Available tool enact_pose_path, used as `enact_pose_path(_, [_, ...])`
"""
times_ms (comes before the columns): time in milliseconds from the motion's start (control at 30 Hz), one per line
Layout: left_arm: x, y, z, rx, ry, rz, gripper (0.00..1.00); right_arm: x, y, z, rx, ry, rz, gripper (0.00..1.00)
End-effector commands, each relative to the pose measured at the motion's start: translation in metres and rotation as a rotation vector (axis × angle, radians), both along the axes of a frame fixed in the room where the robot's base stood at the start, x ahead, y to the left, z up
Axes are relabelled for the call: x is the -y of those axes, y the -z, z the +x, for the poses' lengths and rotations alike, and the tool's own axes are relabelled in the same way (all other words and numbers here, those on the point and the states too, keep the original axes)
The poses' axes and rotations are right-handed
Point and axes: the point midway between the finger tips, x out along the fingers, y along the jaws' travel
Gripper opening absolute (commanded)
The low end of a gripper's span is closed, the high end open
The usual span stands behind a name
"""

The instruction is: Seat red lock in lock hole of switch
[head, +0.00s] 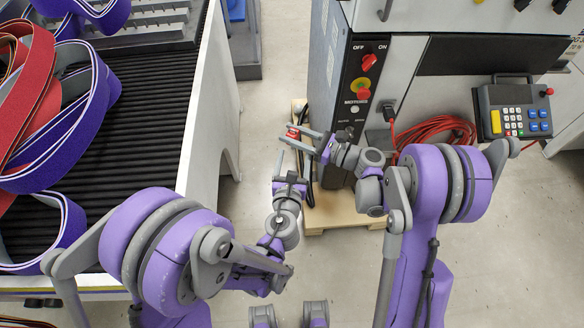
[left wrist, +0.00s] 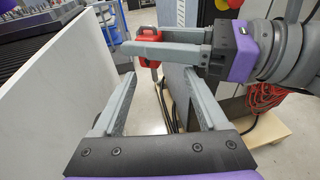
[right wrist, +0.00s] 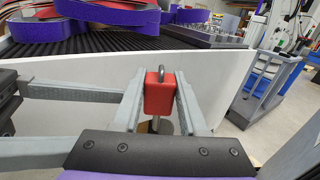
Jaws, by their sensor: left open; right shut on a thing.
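The red lock (head: 293,133) is a small red padlock with a grey shackle. It is clamped between the fingers of my right gripper (head: 287,134), held in the air between the conveyor and the cabinet. In the right wrist view the lock (right wrist: 160,96) sits between the fingertips with its shackle up; in the left wrist view the lock (left wrist: 153,48) shows beyond my left gripper. My left gripper (head: 290,157) is open and empty just below the right one. The red switch (head: 369,62) is on the cabinet's OFF/ON panel. Its lock hole is too small to make out.
A yellow button with a red cap (head: 362,90) sits below the switch. A coiled red cable (head: 437,131) and a keypad box (head: 514,108) are to the right. A white-sided conveyor (head: 205,110) bounds the left. A wooden pallet (head: 338,213) lies under the cabinet.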

Motion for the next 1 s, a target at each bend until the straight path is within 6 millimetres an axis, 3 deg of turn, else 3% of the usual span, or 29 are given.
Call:
enact_pose_path(100, [0.004,0.005,0.024,0.0,-0.003,0.0,0.76,0.0,0.0,0.0,0.0,0.0,0.0,0.0])
enact_pose_path(333, [0.011,0.012,0.057,0.0,-0.002,-0.002,0.76,0.0,0.0,0.0,0.001,-0.001,0.001,0.0])
enact_pose_path(500, [0.013,0.014,0.068,0.0,-0.001,-0.002,0.76,0.0,0.0,0.0,0.001,-0.001,0.001,0.0])
enact_pose_path(800, [0.013,0.014,0.069,-0.002,-0.002,-0.002,0.76,0.0,0.0,0.0,0.001,-0.001,0.001,0.0])
enact_pose_path(1000, [0.014,0.014,0.069,-0.001,0.0,-0.003,0.42,0.0,0.0,0.0,0.001,-0.001,0.001,0.0])
